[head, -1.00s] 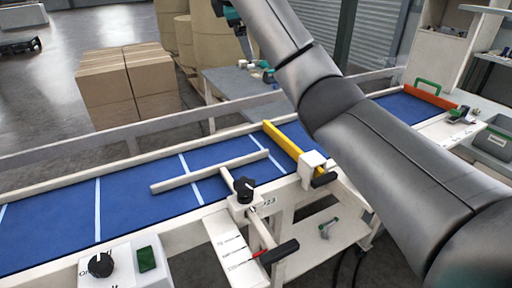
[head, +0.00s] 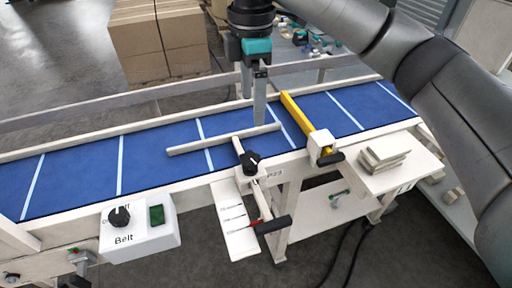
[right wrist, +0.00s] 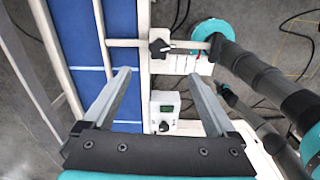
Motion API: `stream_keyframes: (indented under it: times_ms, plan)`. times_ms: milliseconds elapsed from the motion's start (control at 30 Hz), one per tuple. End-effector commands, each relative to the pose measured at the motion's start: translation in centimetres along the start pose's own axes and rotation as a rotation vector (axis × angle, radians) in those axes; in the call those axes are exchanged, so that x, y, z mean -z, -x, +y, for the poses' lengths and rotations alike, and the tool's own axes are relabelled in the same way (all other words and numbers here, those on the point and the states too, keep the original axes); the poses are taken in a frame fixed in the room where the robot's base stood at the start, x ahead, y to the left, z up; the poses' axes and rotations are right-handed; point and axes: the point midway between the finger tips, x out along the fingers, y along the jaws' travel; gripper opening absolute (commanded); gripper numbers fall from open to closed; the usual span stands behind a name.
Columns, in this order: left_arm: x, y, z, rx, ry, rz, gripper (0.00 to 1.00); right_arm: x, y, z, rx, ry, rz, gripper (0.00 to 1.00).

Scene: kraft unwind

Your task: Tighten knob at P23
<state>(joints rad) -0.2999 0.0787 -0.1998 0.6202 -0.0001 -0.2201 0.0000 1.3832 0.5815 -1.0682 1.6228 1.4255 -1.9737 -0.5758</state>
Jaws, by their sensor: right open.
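The black knob at P23 (head: 250,162) sits on a white clamp block (head: 257,178) at the near edge of the blue belt, beside the "P23" label. A pale guide bar (head: 225,140) lies over the belt on the rod side of the knob. My right gripper (head: 254,110) points down above the belt, behind the knob and apart from it. It is open and empty. In the right wrist view the knob (right wrist: 160,47) shows beyond the two spread fingers (right wrist: 159,76). My left gripper is not in view.
A yellow bar (head: 303,120) with its own clamp (head: 322,145) crosses the belt to the right. A black-handled rod (head: 272,225) and scale plate (head: 234,220) stick out in front. The belt control box (head: 140,222) is front left. Pale blocks (head: 384,153) lie on a shelf at right.

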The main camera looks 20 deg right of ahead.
Motion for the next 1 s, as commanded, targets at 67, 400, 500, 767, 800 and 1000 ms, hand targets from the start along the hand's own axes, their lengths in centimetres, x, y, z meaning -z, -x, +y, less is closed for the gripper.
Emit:
stream_keyframes:
  times_ms: [67, 400, 500, 767, 800, 1000]
  plan:
    - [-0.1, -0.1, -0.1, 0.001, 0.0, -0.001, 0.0, -0.1, -1.1, 0.0, 0.003, -0.001, -0.001, 0.92]
    - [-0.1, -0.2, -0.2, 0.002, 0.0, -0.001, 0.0, -0.1, -8.1, 0.0, 0.002, -0.001, -0.001, 0.92]
    - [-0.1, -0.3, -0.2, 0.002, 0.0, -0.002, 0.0, -0.1, -10.2, 0.0, 0.002, -0.001, -0.002, 0.92]
    - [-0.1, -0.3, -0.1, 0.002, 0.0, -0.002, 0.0, -0.1, -13.8, 0.1, -0.001, -0.001, -0.001, 0.92]
    - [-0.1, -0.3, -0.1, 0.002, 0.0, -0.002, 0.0, 0.0, -14.2, 0.1, -0.001, -0.001, 0.0, 0.92]
    - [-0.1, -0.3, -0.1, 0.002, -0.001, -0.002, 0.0, -0.1, -14.8, 0.1, -0.003, 0.0, -0.001, 0.92]
